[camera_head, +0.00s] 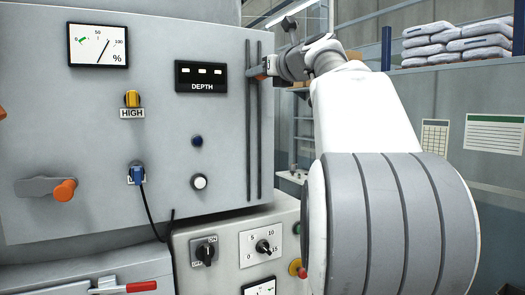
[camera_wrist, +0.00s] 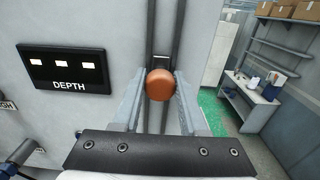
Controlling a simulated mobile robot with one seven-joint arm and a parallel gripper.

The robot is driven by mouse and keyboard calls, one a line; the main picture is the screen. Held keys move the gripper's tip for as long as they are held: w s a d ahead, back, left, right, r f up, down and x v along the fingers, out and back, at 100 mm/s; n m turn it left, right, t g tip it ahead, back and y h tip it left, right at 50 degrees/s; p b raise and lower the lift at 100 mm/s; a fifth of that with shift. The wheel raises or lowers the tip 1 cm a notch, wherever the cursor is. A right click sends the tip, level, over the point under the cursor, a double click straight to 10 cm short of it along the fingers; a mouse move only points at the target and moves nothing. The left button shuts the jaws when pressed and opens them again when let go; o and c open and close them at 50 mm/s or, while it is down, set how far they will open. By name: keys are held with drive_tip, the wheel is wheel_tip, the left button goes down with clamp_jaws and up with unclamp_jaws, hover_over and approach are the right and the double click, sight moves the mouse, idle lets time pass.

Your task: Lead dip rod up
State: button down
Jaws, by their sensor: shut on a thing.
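An orange ball knob (camera_wrist: 160,86), likely the dip rod's handle, sits between my gripper's (camera_wrist: 159,100) two grey fingers in the wrist view. The fingers are shut on it from both sides. The knob is at two dark vertical rails (camera_head: 253,140) on the grey panel, beside the depth display (camera_head: 201,77). In the head view my gripper (camera_head: 264,68) is near the upper end of these rails, with most of their length below it. The knob is largely hidden there. The display also shows in the wrist view (camera_wrist: 64,69), with three lit white marks.
The panel (camera_head: 95,120) holds a percent gauge (camera_head: 98,45), a yellow HIGH switch (camera_head: 132,98), a blue plug with a cable (camera_head: 137,174) and an orange-ended lever (camera_head: 64,190). A lower box has dials (camera_head: 264,246). Open room lies right of the panel's edge.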

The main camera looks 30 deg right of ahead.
drive_tip(key=shift+r, duration=2.3)
drive_tip(key=shift+c, duration=1.8)
unclamp_jaws()
drive_tip(key=shift+r, duration=0.1)
